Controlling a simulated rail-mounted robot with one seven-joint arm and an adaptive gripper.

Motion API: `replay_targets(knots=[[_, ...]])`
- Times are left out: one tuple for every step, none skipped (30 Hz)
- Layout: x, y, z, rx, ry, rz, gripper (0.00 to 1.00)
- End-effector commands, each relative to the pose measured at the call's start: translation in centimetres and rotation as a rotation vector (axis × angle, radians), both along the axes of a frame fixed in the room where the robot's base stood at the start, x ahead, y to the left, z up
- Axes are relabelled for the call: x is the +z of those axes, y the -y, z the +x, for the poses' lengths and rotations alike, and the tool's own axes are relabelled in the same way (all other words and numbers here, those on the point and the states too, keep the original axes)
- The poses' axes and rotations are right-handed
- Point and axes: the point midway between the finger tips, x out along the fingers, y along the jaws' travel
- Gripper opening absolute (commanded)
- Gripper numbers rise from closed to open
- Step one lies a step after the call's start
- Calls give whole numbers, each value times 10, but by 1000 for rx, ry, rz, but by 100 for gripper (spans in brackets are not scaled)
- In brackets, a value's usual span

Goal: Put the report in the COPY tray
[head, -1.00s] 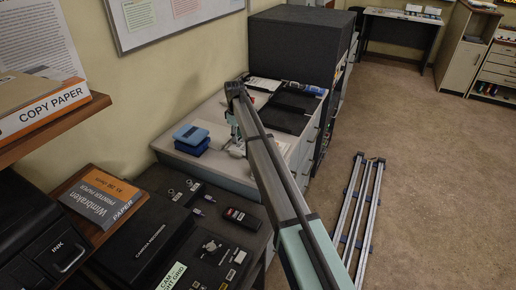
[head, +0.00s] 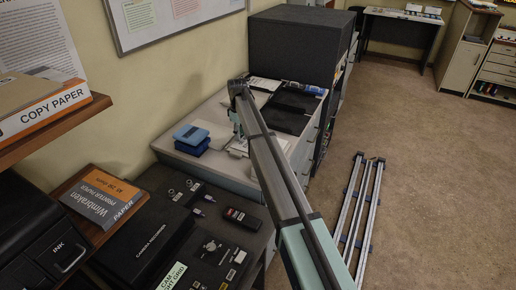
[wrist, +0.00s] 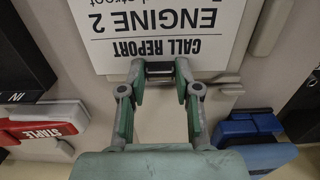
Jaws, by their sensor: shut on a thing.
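The report (wrist: 160,30) is a white sheet printed "CALL REPORT ENGINE 2", upside down in the wrist view. My gripper (wrist: 160,78) is shut at its near edge, where a dark strip shows between the fingertips. In the head view my gripper (head: 238,128) is over the pale desk, partly hidden by my arm. A pale sheet (head: 212,134) shows left of it; I cannot tell whether this is the report. Black trays (head: 292,106) lie at the desk's far end. A black tray labelled "IN" (wrist: 22,68) is left in the wrist view. I can read no COPY label.
A red and white box marked "STAPLE" (wrist: 45,122) and a blue object (wrist: 250,127) flank my gripper. Blue boxes (head: 192,139) stand at the desk's left. A dark cabinet (head: 300,40) rises behind the trays. A dark lower counter (head: 225,235) holds small devices.

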Motion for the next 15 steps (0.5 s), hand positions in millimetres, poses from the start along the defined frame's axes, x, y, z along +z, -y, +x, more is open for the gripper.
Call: replay_targets(knots=[[0,1,3,0,0,0,0],[0,2,4,0,0,0,0],[0,3,6,0,0,0,0],[0,3,7,0,0,0,0],[0,4,8,0,0,0,0],[0,4,10,0,0,0,0],[0,5,11,0,0,0,0],[0,5,12,0,0,0,0],[0,6,14,0,0,0,0],[0,7,15,0,0,0,0],[0,7,16,0,0,0,0],[0,8,18,1,0,0,0],[0,8,19,1,0,0,0],[0,9,21,1,0,0,0],[0,10,22,1,0,0,0]])
